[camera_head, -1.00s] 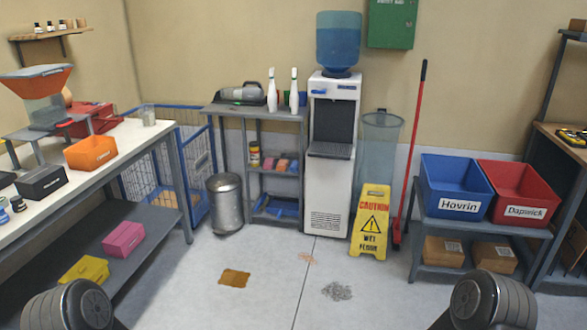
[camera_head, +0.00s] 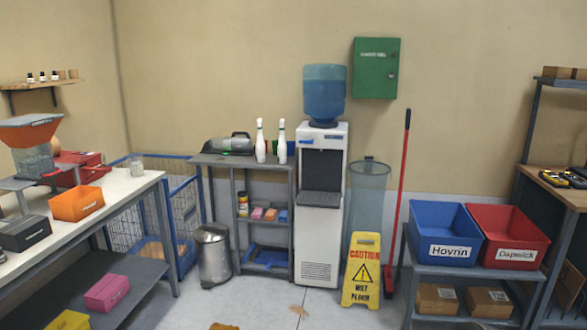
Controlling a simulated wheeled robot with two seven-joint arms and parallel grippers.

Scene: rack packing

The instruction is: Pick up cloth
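I cannot pick out a cloth for certain. Small pink, orange and blue items (camera_head: 270,215) sit side by side on the middle shelf of the grey rack (camera_head: 241,161) against the back wall. They may be folded cloths, but they are too small to tell. A blue item (camera_head: 268,258) lies on the rack's lower shelf, its kind unclear. Neither of my grippers is in view.
A water cooler (camera_head: 322,225) stands right of the rack, a metal bin (camera_head: 214,255) at its left front. The white workbench (camera_head: 125,190) is at left, blue and red crates (camera_head: 443,233) at right.

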